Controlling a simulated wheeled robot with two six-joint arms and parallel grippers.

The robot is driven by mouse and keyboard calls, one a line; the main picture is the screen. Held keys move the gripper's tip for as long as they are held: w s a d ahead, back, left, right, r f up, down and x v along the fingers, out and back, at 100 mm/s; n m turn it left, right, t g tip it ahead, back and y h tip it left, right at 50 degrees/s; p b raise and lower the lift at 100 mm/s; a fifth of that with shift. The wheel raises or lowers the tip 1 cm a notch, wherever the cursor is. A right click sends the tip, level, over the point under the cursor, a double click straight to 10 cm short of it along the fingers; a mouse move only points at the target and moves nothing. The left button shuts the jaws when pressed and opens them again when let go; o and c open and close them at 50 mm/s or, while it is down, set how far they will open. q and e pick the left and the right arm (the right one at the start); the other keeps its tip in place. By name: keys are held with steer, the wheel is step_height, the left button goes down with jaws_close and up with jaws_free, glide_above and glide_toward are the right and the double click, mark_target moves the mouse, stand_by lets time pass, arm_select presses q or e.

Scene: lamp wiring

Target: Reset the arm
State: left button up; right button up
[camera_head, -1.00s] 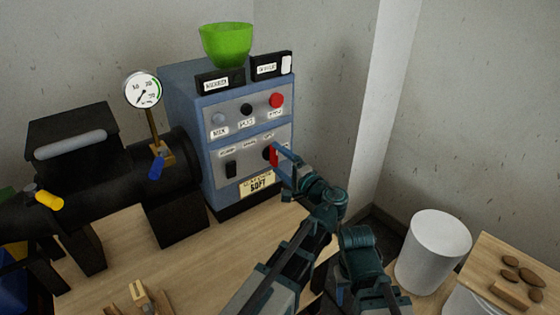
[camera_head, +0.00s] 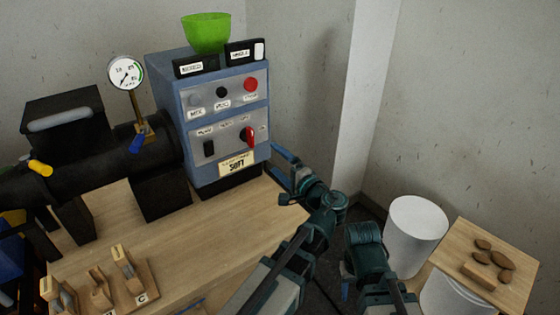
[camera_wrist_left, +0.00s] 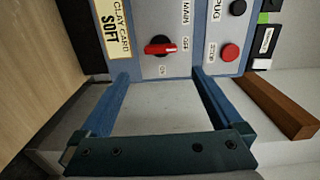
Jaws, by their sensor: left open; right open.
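The blue-grey control box (camera_head: 178,85) stands at the back of the bench. Its red-handled main switch (camera_head: 250,137) has its handle upright in the head view. The switch also shows in the left wrist view (camera_wrist_left: 160,48), next to OFF and ON labels. My left gripper (camera_head: 277,163) is open and empty, just right of the box's front and apart from the switch. Its blue fingers (camera_wrist_left: 160,95) are wide apart in the left wrist view. My right arm is at lower right; its gripper (camera_head: 345,288) is mostly hidden behind the arm links, with no held object visible.
A green bowl-shaped hopper (camera_head: 206,34) tops the box. A pressure gauge (camera_head: 126,73) stands on the black machine (camera_head: 80,145) to the left. Wooden tools (camera_head: 125,268) stand at front left. A white cylinder (camera_head: 415,235) and a board with brown lumps (camera_head: 470,235) are at right.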

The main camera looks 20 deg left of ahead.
arm_select(q)
steer(key=s+d+r+n+g+h+p, duration=0.1)
steer(key=s+d+g+h+p, duration=0.4)
steer(key=s+p, duration=0.5)
steer(key=s+d+n+g+h+p, duration=0.2)
steer(key=s+d+g+h+p, duration=0.4)
steer(key=p, duration=0.7)
steer(key=s+d+h, duration=0.2)
steer(key=s+d, duration=0.2)
steer(key=shift+s+r, duration=0.3)
steer(key=shift+r, duration=0.05)
